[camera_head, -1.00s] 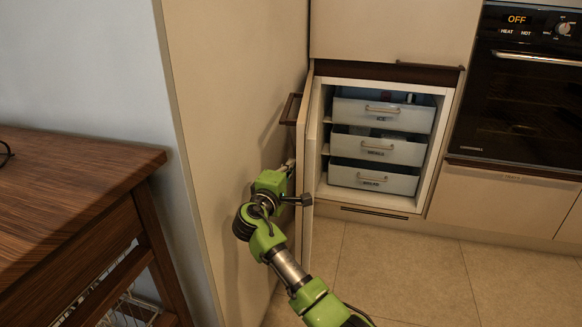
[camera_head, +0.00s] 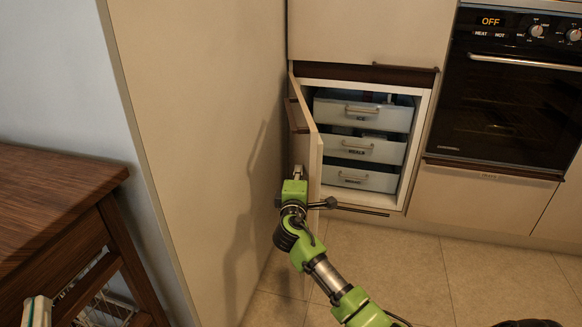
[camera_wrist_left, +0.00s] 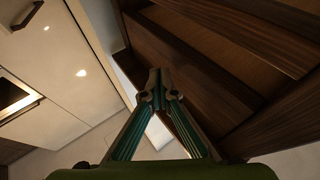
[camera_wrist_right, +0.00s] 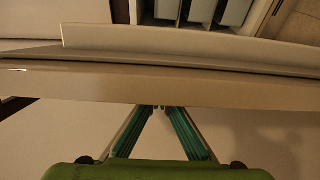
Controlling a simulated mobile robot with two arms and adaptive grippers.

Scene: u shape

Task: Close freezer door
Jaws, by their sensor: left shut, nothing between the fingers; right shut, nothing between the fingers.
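The freezer door (camera_head: 309,150) is hinged at the left of the freezer (camera_head: 420,140) and stands partly open, with its outer face and dark handle (camera_head: 295,114) showing. My left gripper (camera_head: 38,312) is at the bottom left corner of the head view, partly cut off. Its fingertips (camera_wrist_left: 158,85) are shut and empty in the left wrist view.
Several drawers (camera_head: 360,110) sit inside the freezer. An oven (camera_head: 515,85) is at the right. A tall pale panel (camera_head: 200,130) stands left of the door. A wooden table (camera_head: 60,200) is at the left, near my left gripper. The tiled floor (camera_head: 390,270) is clear.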

